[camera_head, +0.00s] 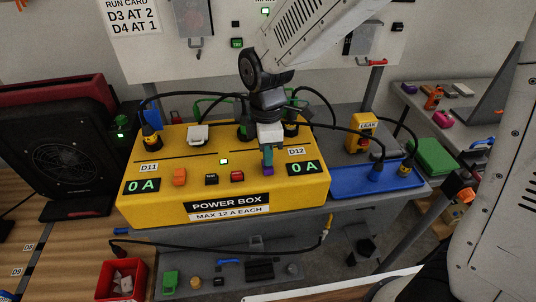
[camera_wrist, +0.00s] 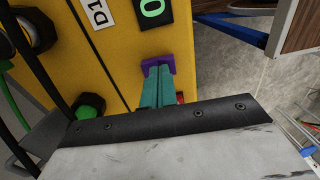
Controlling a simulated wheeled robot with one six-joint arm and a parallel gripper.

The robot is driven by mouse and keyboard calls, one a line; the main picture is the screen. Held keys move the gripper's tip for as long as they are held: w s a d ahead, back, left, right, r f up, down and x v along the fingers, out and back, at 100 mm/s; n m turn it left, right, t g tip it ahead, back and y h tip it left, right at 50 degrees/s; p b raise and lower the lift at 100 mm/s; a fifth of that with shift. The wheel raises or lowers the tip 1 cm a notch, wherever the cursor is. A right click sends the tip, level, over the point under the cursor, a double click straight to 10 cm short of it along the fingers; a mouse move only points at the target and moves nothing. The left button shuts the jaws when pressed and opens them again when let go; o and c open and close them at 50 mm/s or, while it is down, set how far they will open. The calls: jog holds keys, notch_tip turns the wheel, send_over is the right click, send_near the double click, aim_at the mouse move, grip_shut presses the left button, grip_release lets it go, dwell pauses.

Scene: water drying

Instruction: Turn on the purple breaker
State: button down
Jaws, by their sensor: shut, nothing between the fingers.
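The purple breaker (camera_head: 268,171) is on the top of the yellow power box (camera_head: 160,211), left of the right-hand 0 A display (camera_head: 304,168) and below the D12 label. My gripper (camera_head: 267,160) points down right at the breaker, its teal fingers shut with nothing between them. In the wrist view the purple breaker (camera_wrist: 160,64) shows just beyond the closed fingertips (camera_wrist: 158,76), which overlap it and seem to touch it. The fingers hide part of the breaker, so its on or off position cannot be told.
An orange breaker (camera_head: 179,177), a black button (camera_head: 211,179) and a red switch (camera_head: 237,177) lie left of my gripper. The left display (camera_head: 142,185) also reads 0 A. Black cables arch behind the box. A blue tray (camera_head: 385,180) and a yellow LEAK box (camera_head: 362,132) stand right.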

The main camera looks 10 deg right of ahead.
notch_tip(320, 180, up, 14)
jog(key=w, duration=0.1)
jog(key=shift+w, duration=0.35)
jog(key=s+f, duration=0.1)
jog(key=f, duration=0.3)
jog(key=s+f, duration=0.1)
jog(key=f, duration=0.4)
jog(key=s+f, duration=0.1)
jog(key=f, duration=0.4)
dwell(0.4)
jog(key=shift+a, duration=0.1)
